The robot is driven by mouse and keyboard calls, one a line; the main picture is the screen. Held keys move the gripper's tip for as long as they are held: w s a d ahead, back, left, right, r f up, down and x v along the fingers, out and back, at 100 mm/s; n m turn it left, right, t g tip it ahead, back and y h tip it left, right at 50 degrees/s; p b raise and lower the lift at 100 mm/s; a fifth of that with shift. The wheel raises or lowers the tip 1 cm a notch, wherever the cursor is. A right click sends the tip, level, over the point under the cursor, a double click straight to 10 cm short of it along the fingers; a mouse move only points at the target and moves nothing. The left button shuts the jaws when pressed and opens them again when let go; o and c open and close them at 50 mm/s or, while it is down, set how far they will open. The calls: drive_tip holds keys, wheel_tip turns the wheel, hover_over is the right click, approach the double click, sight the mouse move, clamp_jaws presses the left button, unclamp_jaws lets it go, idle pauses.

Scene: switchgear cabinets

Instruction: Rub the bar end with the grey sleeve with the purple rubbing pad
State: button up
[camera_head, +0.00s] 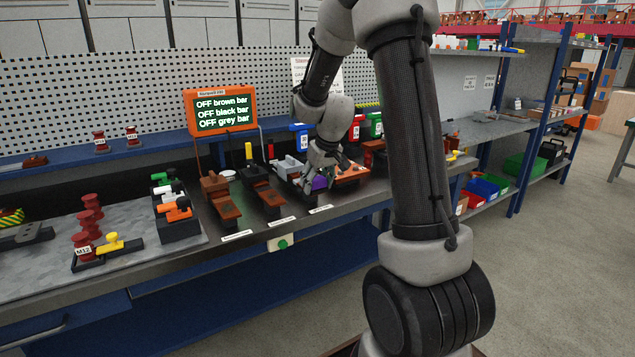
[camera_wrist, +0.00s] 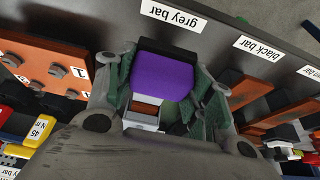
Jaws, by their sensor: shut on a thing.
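My gripper (camera_head: 320,172) is shut on the purple rubbing pad (camera_head: 320,183). In the wrist view the pad (camera_wrist: 161,77) sits between the green-grey fingers, with a dark edge on its far side. The pad is over the grey bar's place, in line with the "grey bar" label (camera_wrist: 173,15). A grey sleeve part (camera_wrist: 143,122) with a bit of copper shows just below the pad in the wrist view. The pad and fingers hide most of this bar end; I cannot tell whether the pad touches it. In the head view the grey sleeve (camera_head: 289,166) stands left of my gripper.
Bar ends with a brown sleeve (camera_head: 214,185) and a black sleeve (camera_head: 254,174) stand to the left. An orange board (camera_head: 351,174) lies close on the right. A screen (camera_head: 222,110) reads OFF for the brown, black and grey bars. Red posts (camera_head: 82,243) stand at the far left.

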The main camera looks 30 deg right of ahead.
drive_tip(key=shift+s+r, duration=0.1)
drive_tip(key=shift+s, duration=0.15)
wheel_tip(320, 180, up, 4)
drive_tip(key=shift+w+f, duration=0.15)
drive_tip(key=shift+f, duration=0.05)
drive_tip(key=shift+r, duration=2.3)
